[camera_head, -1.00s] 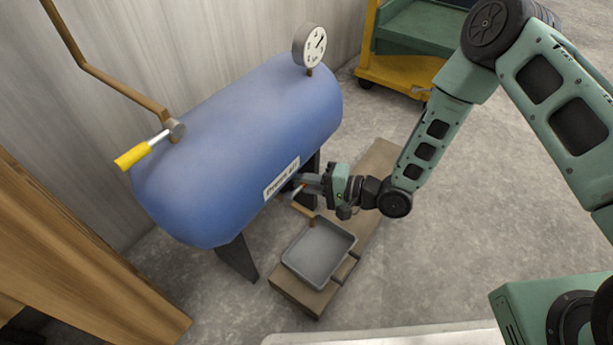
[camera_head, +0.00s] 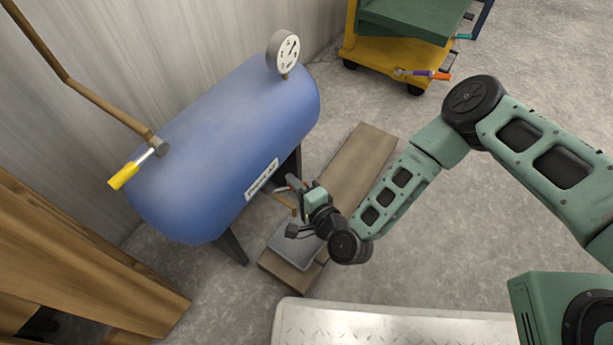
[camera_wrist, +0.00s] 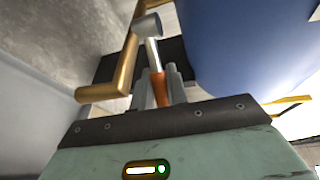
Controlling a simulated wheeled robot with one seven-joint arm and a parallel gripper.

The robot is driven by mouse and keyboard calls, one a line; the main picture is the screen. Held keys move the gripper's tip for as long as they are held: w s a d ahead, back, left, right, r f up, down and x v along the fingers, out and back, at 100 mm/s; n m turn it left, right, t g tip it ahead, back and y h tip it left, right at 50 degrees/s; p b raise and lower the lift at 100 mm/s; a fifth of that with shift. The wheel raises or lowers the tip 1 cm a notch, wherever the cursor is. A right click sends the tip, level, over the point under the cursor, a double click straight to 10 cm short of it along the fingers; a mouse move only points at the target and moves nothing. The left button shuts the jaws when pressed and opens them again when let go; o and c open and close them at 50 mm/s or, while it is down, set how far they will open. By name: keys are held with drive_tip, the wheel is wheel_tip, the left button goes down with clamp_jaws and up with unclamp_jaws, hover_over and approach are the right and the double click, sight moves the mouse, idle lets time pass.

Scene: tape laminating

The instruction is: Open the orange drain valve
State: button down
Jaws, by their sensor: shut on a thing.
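The orange drain valve handle (camera_wrist: 158,88) shows in the wrist view between my two grey fingers. My gripper (camera_wrist: 160,85) is shut on it. A metal stem joins the handle to a grey valve body (camera_wrist: 147,25), with a brass pipe (camera_wrist: 122,75) beside it. In the head view my gripper (camera_head: 290,184) is under the blue tank's (camera_head: 225,140) near side, by the white label (camera_head: 262,180). The handle is mostly hidden there by the fingers. How far the valve is turned I cannot tell.
A grey tray (camera_head: 283,249) sits on a wooden board (camera_head: 360,160) below the valve, partly hidden by my arm. A yellow-handled lever (camera_head: 123,176) and a gauge (camera_head: 286,52) are on the tank. A yellow cart (camera_head: 400,55) stands behind. Open floor lies to the right.

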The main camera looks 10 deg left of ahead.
drive_tip(key=shift+s+h, duration=0.1)
drive_tip(key=shift+h, duration=0.2)
drive_tip(key=c, duration=1.4)
unclamp_jaws()
drive_tip(key=shift+d, duration=0.1)
